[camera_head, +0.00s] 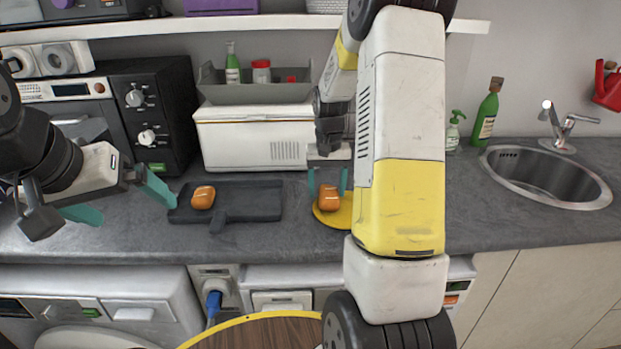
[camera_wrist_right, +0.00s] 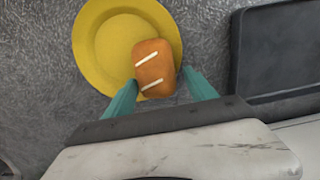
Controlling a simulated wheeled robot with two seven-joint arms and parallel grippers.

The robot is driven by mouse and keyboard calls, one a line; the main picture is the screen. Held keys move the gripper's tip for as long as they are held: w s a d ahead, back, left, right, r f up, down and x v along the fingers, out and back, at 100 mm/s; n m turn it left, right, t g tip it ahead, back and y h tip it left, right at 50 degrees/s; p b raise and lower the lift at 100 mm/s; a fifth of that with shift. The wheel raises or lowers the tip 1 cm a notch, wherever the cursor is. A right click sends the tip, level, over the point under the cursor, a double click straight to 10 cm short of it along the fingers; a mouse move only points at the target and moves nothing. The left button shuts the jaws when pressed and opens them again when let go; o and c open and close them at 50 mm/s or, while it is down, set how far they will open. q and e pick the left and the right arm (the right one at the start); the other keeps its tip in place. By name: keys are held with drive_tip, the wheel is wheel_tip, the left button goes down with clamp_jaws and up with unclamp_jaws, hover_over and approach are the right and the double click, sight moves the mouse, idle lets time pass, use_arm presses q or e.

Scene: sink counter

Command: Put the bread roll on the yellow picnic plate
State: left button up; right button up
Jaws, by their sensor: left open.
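A yellow plate (camera_head: 345,214) lies on the counter, partly hidden by my right arm; it also shows in the right wrist view (camera_wrist_right: 100,45). An orange-brown bread roll with white stripes (camera_head: 328,198) is at the plate, over its near side in the right wrist view (camera_wrist_right: 152,72). My right gripper (camera_head: 328,184) points down with its fingers on either side of this roll, and a small gap shows beside one finger. A second similar roll (camera_head: 203,197) lies on a black tray-like board (camera_head: 255,200). My left gripper (camera_head: 122,197) is open and empty left of that board.
A white box (camera_head: 250,140) with a grey bin (camera_head: 262,93) on top stands behind. A black oven-like appliance (camera_head: 150,110) is at the back left. A green bottle (camera_head: 485,112), soap dispenser (camera_head: 453,130) and sink (camera_head: 545,180) are on the right.

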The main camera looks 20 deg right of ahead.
sight(327, 186)
drive_tip(key=shift+o, duration=0.2)
wheel_tip(327, 186, up, 11)
drive_tip(key=s+a+r+t, duration=0.2)
drive_tip(key=s+a+r, duration=0.2)
drive_tip(key=s+r, duration=0.15)
drive_tip(key=s+a+r+n+t+y, duration=0.1)
drive_tip(key=s+a, duration=0.3)
drive_tip(key=s, duration=0.4)
drive_tip(key=s+a+r+n+t+y, duration=0.1)
drive_tip(key=s+a+n+t, duration=0.1)
drive_tip(key=s, duration=0.6)
drive_tip(key=shift+s+a+r+t, duration=0.4)
drive_tip(key=shift+a+t, duration=0.2)
drive_tip(key=shift+a, duration=0.3)
